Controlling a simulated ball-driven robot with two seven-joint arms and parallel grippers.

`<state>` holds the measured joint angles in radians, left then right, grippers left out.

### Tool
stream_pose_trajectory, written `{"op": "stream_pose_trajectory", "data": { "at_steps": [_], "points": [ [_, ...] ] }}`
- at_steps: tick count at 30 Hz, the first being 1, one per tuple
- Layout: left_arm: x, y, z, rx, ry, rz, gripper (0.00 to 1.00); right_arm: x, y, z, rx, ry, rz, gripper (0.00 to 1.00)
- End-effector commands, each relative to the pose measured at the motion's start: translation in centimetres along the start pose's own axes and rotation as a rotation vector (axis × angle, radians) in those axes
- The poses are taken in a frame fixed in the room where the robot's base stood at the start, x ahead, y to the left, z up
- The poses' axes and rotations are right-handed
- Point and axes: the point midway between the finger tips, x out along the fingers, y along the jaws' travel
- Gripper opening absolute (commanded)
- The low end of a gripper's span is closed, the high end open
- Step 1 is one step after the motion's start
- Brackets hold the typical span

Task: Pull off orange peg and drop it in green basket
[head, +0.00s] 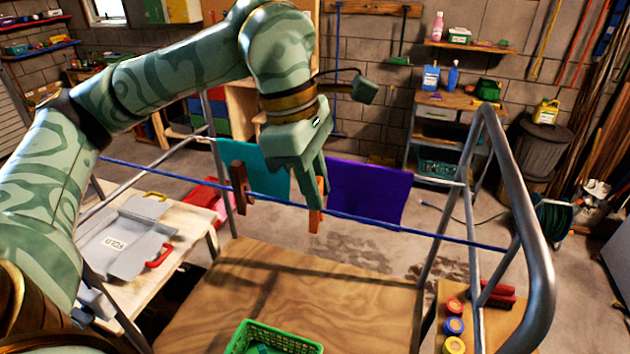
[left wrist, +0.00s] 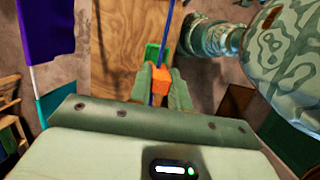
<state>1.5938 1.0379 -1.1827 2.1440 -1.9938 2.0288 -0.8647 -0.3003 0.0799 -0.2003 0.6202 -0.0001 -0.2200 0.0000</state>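The orange peg (head: 314,222) sits upright on the blue line (head: 375,220), between the teal and purple cloths. My left gripper (head: 312,195) points down at it, and a finger hides part of the peg. In the left wrist view the orange peg (left wrist: 183,82) shows at the fingertips of my left gripper (left wrist: 167,88). The fingers are close around it, but I cannot tell whether they grip it. The green basket (head: 262,326) stands on the wooden table below, at the bottom edge, with something teal inside. My right gripper is not in view.
A red-brown peg (head: 239,187) is on the line at the left, by the teal cloth (head: 258,172). The purple cloth (head: 368,192) hangs at the right. A metal rack frame (head: 527,225) stands at the right. The wooden table (head: 300,285) is clear behind the basket.

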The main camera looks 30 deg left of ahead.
Motion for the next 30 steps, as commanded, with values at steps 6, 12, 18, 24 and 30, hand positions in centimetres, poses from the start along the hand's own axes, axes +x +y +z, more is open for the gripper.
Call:
{"op": "stream_pose_trajectory", "data": {
  "at_steps": [6,12,18,24,30],
  "points": [
    [-0.2,0.0,0.0,0.0,0.0,0.002,0.0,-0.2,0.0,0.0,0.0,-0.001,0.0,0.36],
    [-1.3,0.1,0.3,0.0,-0.001,0.003,0.0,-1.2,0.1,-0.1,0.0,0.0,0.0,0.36],
    [-2.5,0.1,0.7,0.0,-0.002,0.004,0.0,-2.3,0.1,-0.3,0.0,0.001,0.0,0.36],
    [-3.7,0.2,0.9,0.0,-0.001,0.003,0.0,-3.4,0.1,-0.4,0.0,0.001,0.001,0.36],
    [-4.8,0.2,1.2,0.0,-0.001,0.002,0.0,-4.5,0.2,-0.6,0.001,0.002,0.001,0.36]
  ]
}}
